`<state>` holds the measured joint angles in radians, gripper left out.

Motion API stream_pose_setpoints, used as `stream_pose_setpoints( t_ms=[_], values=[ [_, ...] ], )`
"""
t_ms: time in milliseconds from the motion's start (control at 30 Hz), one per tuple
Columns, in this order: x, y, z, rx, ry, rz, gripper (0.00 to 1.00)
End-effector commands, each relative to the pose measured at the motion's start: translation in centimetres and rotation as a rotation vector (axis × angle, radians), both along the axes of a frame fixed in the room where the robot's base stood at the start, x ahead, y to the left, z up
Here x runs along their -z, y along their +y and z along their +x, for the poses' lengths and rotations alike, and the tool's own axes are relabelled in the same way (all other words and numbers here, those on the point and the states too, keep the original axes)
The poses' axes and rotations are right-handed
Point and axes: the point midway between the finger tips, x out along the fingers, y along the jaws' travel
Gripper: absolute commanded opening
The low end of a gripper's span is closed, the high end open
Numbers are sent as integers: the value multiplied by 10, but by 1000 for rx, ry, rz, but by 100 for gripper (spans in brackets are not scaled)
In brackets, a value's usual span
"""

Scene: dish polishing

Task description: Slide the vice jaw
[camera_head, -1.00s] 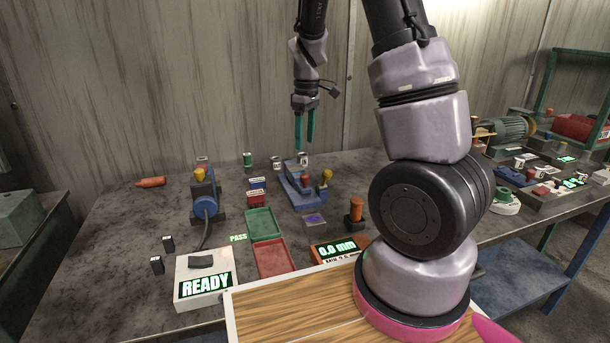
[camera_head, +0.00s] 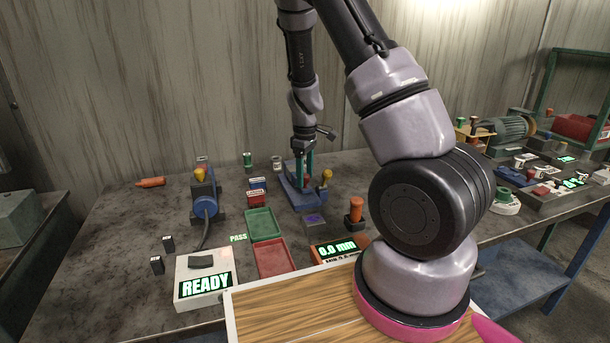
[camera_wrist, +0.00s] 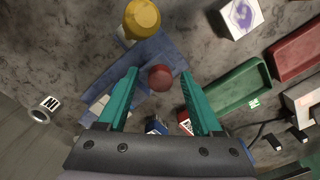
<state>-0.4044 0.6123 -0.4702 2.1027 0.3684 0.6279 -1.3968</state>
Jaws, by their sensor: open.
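The blue vice (camera_head: 292,195) stands on the workbench behind the green tray, and it fills the upper left middle of the wrist view (camera_wrist: 150,52). Its red knob (camera_wrist: 160,77) lies between the two teal fingers in the wrist view. A yellow knob (camera_head: 327,175) stands at the vice's right side; in the wrist view the yellow knob (camera_wrist: 141,18) is beyond the left fingertip. My gripper (camera_head: 304,172) is down at the vice, with fingers open and apart (camera_wrist: 159,73). I cannot tell whether a finger touches the red knob. The gripper partly hides the vice in the head view.
The green tray (camera_head: 251,225) and red tray (camera_head: 262,259) lie in front of the vice. A grey block with a purple mark (camera_head: 314,219) and an orange-handled tool (camera_head: 355,209) are to the right. Small labelled boxes (camera_head: 257,184) stand left of the vice.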

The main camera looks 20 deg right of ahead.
Motion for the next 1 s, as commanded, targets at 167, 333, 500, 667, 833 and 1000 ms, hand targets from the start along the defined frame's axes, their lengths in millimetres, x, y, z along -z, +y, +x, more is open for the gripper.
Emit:
stream_pose_setpoints(
  t_ms=[167,333,500,667,833,1000],
  values=[
    [1,0,0,0,0,0,67],
    [1,0,0,0,0,0,25],
    [0,0,0,0,0,0,0],
    [0,0,0,0,0,0,0],
    [0,0,0,0,0,0,0],
    [0,0,0,0,0,0,0]
  ],
)
